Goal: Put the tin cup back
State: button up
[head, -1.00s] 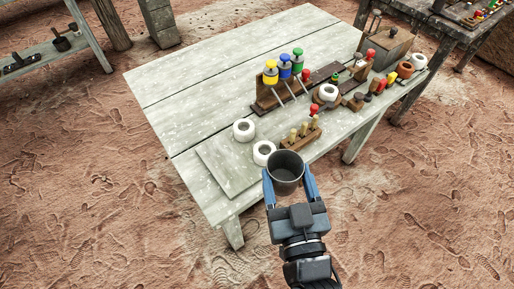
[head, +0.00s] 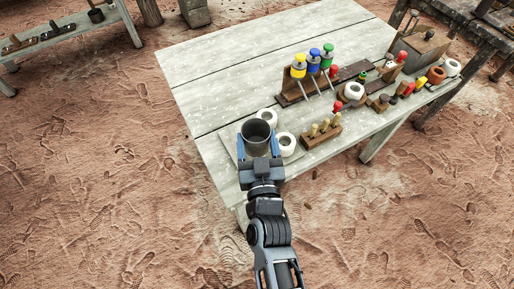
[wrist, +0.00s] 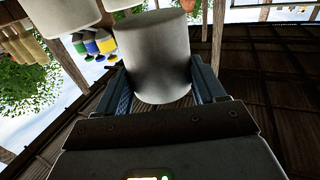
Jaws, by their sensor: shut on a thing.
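The tin cup (head: 257,131) is dark grey, upright and open at the top. My gripper (head: 259,150) is shut on it, one blue finger on each side. In the head view the cup appears over the near left corner of the whitewashed table (head: 230,80), in front of a thin board (head: 229,143); I cannot tell whether it touches. In the wrist view the cup's pale side (wrist: 155,55) fills the space between the fingers. The cup hides part of the board.
A wooden block with pegs (head: 321,131) is further right. Behind it stands a rack (head: 296,86) with yellow, blue and green-topped tools. The table's far left is clear. A shelf (head: 60,35) stands at the far left.

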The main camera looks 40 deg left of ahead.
aim_at(257, 154)
jog(key=shift+f+b, duration=1)
jog(key=shift+f, duration=1)
jog(key=shift+f, duration=0.2)
jog(key=o, duration=1.3)
jog(key=shift+r, duration=0.2)
jog(key=b+v, duration=0.1)
jog(key=v, duration=1.1)
